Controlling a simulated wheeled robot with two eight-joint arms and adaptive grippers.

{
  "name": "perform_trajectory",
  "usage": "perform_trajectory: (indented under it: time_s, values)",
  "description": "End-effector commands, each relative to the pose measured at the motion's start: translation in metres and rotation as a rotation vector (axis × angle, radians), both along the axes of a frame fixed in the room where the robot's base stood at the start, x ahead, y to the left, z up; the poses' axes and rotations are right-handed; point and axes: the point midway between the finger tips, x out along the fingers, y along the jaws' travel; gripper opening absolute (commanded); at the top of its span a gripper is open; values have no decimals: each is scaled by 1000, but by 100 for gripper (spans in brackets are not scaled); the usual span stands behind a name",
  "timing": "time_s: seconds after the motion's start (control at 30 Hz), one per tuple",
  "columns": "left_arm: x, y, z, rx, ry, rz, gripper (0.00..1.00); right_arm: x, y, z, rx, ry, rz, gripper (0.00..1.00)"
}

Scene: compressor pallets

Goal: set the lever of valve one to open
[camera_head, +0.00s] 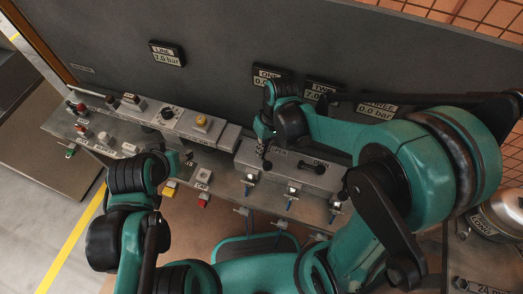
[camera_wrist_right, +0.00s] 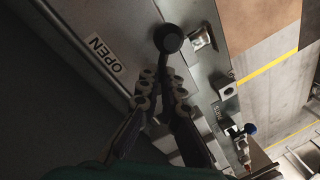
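Valve one's lever ends in a round black knob (camera_wrist_right: 168,38) in the right wrist view, just past my right fingertips (camera_wrist_right: 162,82). The fingers are drawn close together and seem shut on the lever's stem, which they mostly hide. An OPEN label (camera_wrist_right: 105,53) is to the left of the knob. In the head view my right gripper (camera_head: 266,135) reaches down to the left end of the grey valve box (camera_head: 315,181), and the lever's knob (camera_head: 267,165) shows below it. The display for ONE (camera_head: 268,77) seems to read 0.0.
A neighbouring black lever (camera_head: 300,167) lies across the box near another OPEN label. Blue-tipped fittings stick out along the front edge. The wall with the displays rises behind.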

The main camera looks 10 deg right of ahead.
Motion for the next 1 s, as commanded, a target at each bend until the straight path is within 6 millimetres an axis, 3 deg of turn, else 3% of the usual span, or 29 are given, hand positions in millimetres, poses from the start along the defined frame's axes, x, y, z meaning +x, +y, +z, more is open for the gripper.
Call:
perform_trajectory:
  time_s: [0.6,1.0]
  values:
    - [0,0,-3,0,0,0,52,11,-1,-2,4,-10,540,0]
    - [0,0,-4,0,0,0,52,12,-1,-3,6,-10,706,0]
